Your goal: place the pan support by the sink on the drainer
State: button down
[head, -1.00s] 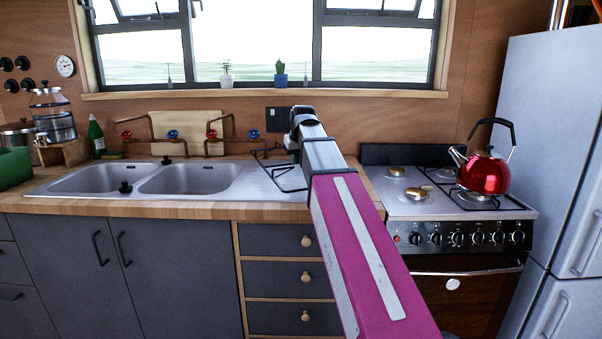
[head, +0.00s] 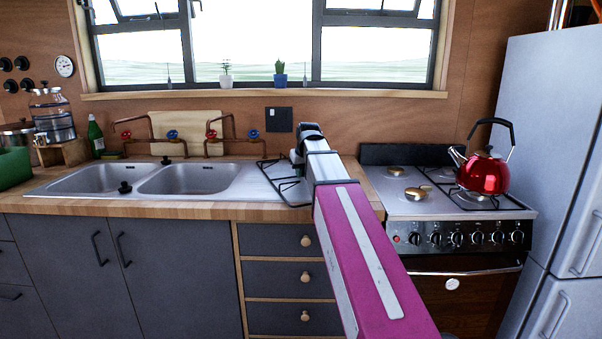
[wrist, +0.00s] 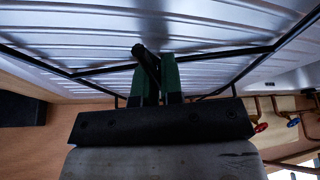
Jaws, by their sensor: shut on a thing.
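The pan support (head: 285,184) is a black wire frame. In the head view it is at the drainer, the ridged metal surface (head: 247,186) right of the sink bowls, and my arm hides its right part. In the wrist view the pan support (wrist: 98,71) spans across the drainer's ridges (wrist: 200,25). My gripper (wrist: 157,72) has green fingers shut on a black bar of the pan support. The frame lies on or very close to the drainer; I cannot tell whether it touches everywhere.
The double sink (head: 187,180) is left of the drainer, with copper taps (head: 217,135) behind. The stove (head: 445,200) stands to the right, with a red kettle (head: 482,173) and other pan supports on it. A wooden worktop edge (head: 150,209) runs along the front.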

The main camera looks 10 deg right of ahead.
jog(key=shift+f, duration=0.1)
jog(key=c, duration=1.3)
grip_release()
jog(key=shift+o, duration=0.2)
jog(key=v, duration=1.2)
